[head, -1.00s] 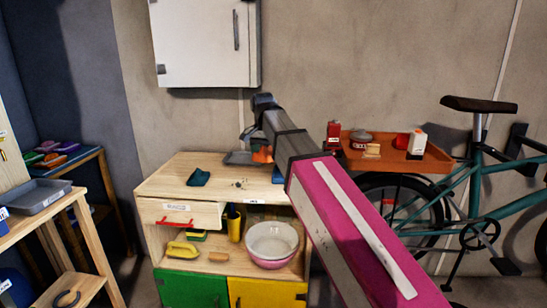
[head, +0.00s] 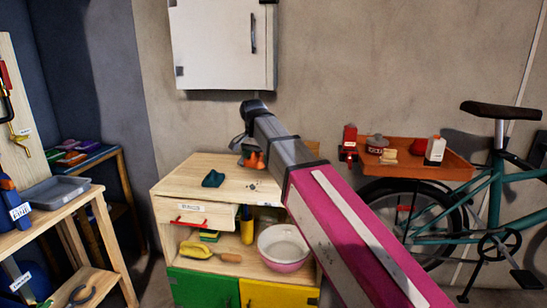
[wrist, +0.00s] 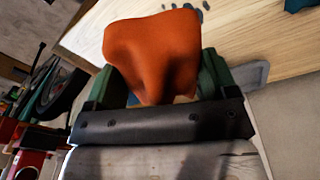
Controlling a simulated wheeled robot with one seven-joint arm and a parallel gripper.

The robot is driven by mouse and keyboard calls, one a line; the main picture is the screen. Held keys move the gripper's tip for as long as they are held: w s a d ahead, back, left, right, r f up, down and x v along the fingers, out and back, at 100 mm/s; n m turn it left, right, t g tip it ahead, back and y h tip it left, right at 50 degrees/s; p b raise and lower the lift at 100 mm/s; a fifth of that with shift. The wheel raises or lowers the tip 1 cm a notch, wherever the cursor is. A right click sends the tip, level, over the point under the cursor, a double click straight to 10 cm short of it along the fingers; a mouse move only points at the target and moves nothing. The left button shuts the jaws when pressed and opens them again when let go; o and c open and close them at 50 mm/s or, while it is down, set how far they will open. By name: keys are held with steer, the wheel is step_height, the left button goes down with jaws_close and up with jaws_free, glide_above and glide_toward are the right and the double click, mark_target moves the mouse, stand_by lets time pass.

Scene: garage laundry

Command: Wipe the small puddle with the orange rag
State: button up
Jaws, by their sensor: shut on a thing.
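The orange rag (head: 253,160) is held in my gripper (head: 250,154) above the back of the wooden cabinet top (head: 222,172). In the wrist view the rag (wrist: 150,50) bulges out from between the green fingers and hides the fingertips. Small dark spots (head: 250,186), which look like the puddle, lie on the cabinet top in front of the rag. They also show at the top edge of the wrist view (wrist: 187,7). The rag appears apart from them. Its height above the wood is hard to tell.
A teal cloth (head: 213,179) lies left of the spots. A grey tray (wrist: 248,74) is at the back edge. The drawer (head: 190,213) is partly open. A white bowl (head: 284,246) sits on the shelf below. An orange rack (head: 440,160) with several items is above a bicycle to the right.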

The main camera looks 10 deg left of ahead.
mark_target(247, 159)
steer(key=a, duration=0.3)
steer(key=shift+s+a+f, duration=0.35)
steer(key=shift+f, duration=2.35)
steer(key=shift+w+d, duration=0.1)
steer(key=shift+w, duration=0.05)
